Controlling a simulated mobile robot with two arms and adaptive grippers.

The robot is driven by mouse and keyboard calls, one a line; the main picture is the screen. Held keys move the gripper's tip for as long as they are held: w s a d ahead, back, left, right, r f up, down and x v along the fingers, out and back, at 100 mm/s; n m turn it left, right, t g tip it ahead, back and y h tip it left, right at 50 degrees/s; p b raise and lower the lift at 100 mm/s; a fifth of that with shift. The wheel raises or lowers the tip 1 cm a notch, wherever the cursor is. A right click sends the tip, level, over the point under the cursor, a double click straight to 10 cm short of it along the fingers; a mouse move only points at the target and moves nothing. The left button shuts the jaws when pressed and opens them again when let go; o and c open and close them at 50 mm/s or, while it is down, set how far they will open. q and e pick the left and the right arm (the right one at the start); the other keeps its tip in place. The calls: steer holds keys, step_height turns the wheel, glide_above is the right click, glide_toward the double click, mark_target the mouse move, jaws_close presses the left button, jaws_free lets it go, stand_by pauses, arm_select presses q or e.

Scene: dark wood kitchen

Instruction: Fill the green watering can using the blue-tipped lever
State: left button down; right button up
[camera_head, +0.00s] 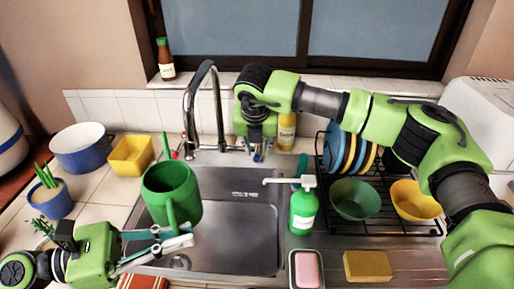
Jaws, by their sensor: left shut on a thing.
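The green watering can (172,187) is upright over the left part of the sink, its open top facing up. My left gripper (180,239) is shut on its handle, on the near side. A red-tipped lever (175,154) shows left of the faucet base. The blue-tipped lever (257,158) shows to the right of it, just below my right gripper (257,146), which points down. Its fingers are small and partly hidden, so their opening is unclear.
A green soap dispenser (303,208) stands at the sink's right edge. A yellow container (131,155) and pots stand left.

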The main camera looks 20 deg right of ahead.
jaws_close()
steer(key=shift+w+d+n+y, duration=0.1)
steer(key=shift+d+n+y, duration=0.45)
steer(key=shift+d+n, duration=0.65)
steer(key=shift+s+d+n+y, duration=0.1)
steer(key=shift+d+n+y, duration=0.55)
steer(key=shift+n, duration=0.9)
steer(key=shift+w+d+n+y, duration=0.1)
steer(key=shift+d+n+y, duration=0.3)
steer(key=shift+d+n, duration=0.85)
steer(key=shift+a, duration=0.1)
steer(key=shift+o, duration=0.2)
jaws_free()
steer(key=shift+r, duration=0.15)
